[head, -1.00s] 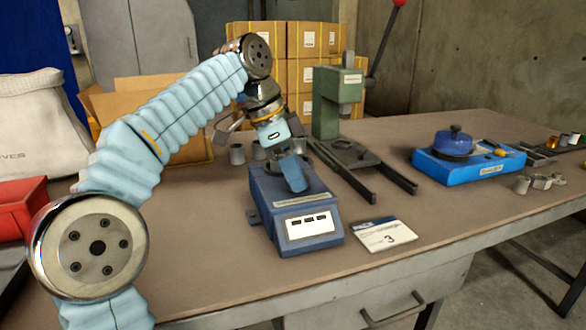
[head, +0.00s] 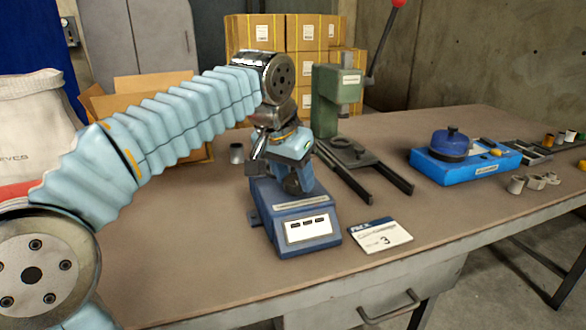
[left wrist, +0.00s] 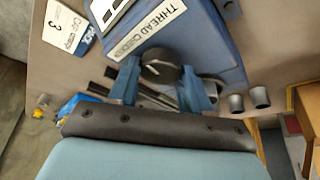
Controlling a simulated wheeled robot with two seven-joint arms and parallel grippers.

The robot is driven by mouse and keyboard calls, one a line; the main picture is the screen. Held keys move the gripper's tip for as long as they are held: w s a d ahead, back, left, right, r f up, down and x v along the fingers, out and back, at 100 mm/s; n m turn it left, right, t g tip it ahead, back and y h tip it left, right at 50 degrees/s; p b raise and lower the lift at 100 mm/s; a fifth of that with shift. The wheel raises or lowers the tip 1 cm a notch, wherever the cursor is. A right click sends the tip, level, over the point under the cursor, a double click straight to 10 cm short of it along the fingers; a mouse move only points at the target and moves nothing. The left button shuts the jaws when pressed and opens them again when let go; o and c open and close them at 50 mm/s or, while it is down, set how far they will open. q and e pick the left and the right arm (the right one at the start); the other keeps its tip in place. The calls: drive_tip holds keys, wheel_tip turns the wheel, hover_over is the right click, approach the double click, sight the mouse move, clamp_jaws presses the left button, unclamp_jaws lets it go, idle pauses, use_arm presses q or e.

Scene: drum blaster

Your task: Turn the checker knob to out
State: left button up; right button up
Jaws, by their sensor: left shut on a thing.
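The thread checker (head: 300,212) is a blue box on the bench with a white labelled panel on its front; it also shows in the left wrist view (left wrist: 205,45). Its round dark knob (left wrist: 160,66) is on its top, close to the "THREAD CHECKER" label. My left gripper (head: 294,182) reaches down over the checker's top. In the left wrist view its two blue fingers (left wrist: 161,86) are on either side of the knob, shut on it. In the head view the gripper hides much of the knob, and I cannot read its setting. My right gripper is not in view.
A white card marked 3 (head: 380,238) lies right of the checker. A green press (head: 326,105) with two dark rails stands behind it. A blue unit with a round lid (head: 465,160) is further right. Small grey cups (head: 236,153) stand behind left.

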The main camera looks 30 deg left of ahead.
use_arm(q)
drive_tip(key=shift+n, duration=0.6)
drive_tip(key=shift+n+y+p, duration=0.3)
drive_tip(key=o, duration=1)
drive_tip(key=shift+r, duration=0.1)
drive_tip(key=p+v, duration=0.3)
drive_tip(key=v, duration=1)
drive_tip(key=shift+d+r, duration=0.1)
drive_tip(key=shift+r, duration=0.2)
